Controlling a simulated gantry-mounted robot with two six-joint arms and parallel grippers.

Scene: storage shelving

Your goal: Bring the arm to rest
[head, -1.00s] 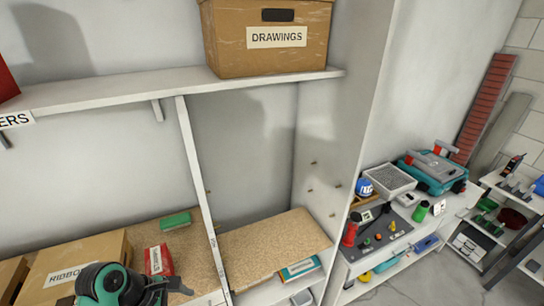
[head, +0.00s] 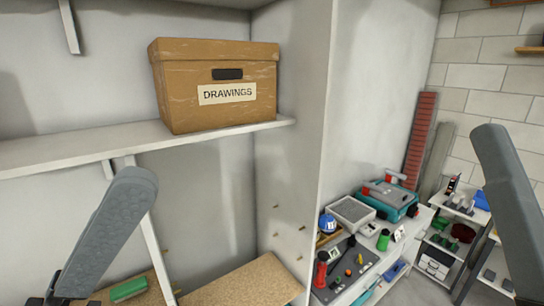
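A grey link of my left arm (head: 112,230) rises from the bottom left edge, in front of the shelving. A grey link of my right arm (head: 512,205) shows at the right edge, in front of the block wall and a small shelf. Neither gripper's fingertips show in the head view. No held thing is visible.
A cardboard box labelled DRAWINGS (head: 222,105) sits on the upper white shelf (head: 60,155). A green block (head: 128,290) lies on a lower board. A low bench at right holds a teal toolbox (head: 385,200), a tray (head: 351,212) and small items. Floor shows beside it.

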